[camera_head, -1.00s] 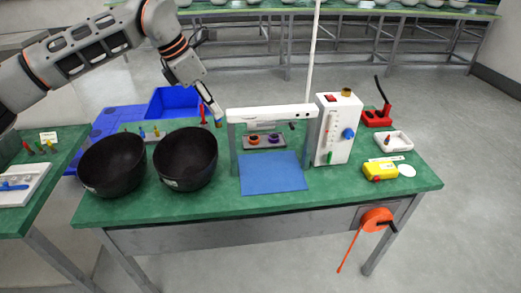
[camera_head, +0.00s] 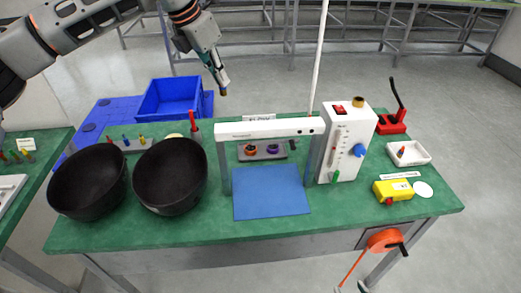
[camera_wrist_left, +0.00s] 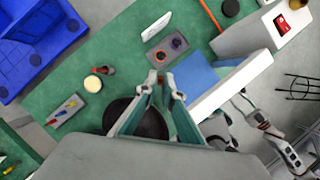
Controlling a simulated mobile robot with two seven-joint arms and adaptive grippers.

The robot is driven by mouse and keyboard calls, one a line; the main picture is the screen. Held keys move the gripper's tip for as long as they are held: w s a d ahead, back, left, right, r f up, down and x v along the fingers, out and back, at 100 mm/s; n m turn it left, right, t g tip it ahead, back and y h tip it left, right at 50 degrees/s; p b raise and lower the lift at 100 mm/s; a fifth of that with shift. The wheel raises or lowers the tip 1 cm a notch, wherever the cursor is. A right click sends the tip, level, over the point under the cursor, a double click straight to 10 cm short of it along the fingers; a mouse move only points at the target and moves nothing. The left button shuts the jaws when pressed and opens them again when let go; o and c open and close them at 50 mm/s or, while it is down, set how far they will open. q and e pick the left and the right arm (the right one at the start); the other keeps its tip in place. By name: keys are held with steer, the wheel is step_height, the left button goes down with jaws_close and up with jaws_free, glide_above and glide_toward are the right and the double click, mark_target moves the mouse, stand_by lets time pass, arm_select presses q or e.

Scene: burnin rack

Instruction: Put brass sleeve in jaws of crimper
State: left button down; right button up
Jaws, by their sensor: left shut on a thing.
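A red tool with a raised black lever (camera_head: 391,123), which looks like the crimper, stands at the table's back right, far from the left gripper. Its jaws are too small to make out.
Two black bowls (camera_head: 88,182) stand on the left of the green table (camera_head: 330,222). A white frame (camera_head: 270,128) spans a blue mat (camera_head: 270,192), beside a white control box (camera_head: 347,143) and a tall pole. A white tray (camera_head: 408,153) and yellow device (camera_head: 393,191) lie right.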

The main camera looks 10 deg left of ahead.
mark_target(222, 88)
arm_select(q)
steer(key=b+x, duration=0.1)
steer(key=x, duration=0.1)
steer(key=a+b+x, duration=0.1)
steer(key=x, duration=0.1)
steer(key=shift+f, duration=0.35)
steer(key=shift+s+f+b, duration=0.2)
steer(key=shift+f+b, duration=0.3)
steer(key=shift+f, duration=3.25)
steer(key=shift+s+f+b, duration=0.2)
steer(key=shift+f+b, duration=0.25)
steer(key=shift+f, duration=3.35)
steer(key=shift+s+f+b, duration=0.2)
steer(key=shift+f+b, duration=0.3)
steer(key=shift+f, duration=3.25)
arm_select(e)
step_height(222, 88, down, 6)
steer(key=s, duration=0.1)
arm_select(q)
steer(key=shift+d, duration=0.1)
arm_select(e)
steer(key=shift+d, duration=0.1)
arm_select(q)
steer(key=c, duration=2.1)
jaws_free()
steer(key=shift+r, duration=0.1)
